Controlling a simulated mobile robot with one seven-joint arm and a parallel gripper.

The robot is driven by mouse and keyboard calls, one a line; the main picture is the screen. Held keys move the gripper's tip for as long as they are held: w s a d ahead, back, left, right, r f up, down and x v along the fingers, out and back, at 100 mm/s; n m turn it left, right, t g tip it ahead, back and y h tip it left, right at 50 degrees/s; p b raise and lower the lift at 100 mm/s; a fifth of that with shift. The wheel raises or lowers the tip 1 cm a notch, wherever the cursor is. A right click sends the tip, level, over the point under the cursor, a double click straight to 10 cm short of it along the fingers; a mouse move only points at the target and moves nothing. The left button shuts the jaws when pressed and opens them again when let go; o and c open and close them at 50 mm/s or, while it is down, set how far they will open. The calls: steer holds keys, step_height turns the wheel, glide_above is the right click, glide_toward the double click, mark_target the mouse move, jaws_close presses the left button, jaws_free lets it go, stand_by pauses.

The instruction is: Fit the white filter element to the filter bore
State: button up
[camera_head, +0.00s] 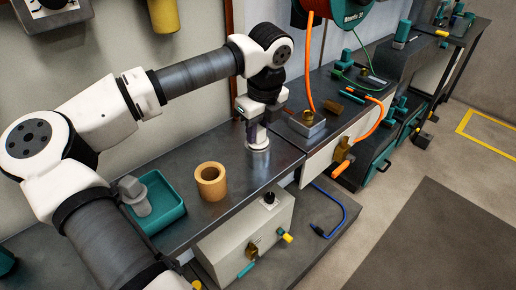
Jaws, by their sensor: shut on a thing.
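My gripper (257,122) points down over the dark bench top, left of the grey block. It is shut on a pale cylinder, which looks like the white filter element (258,142). A tan hollow cylinder (210,182) stands upright on the bench, nearer the camera and left of my gripper.
A teal tray (165,212) with a grey-white part (134,196) sits at the left. An orange hose (311,65) hangs from a green reel (345,12) to near the block. A pale box (240,242) with fittings stands below the bench's front edge. Bench is clear between tan cylinder and gripper.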

steer(key=o, duration=1.1)
steer(key=shift+r, duration=0.1)
steer(key=r, duration=0.4)
steer(key=s+d+r, duration=0.1)
steer(key=r, duration=0.8)
steer(key=shift+s+d+r+b, duration=0.25)
steer(key=shift+r+b, duration=0.05)
steer(key=shift+s+f, duration=0.1)
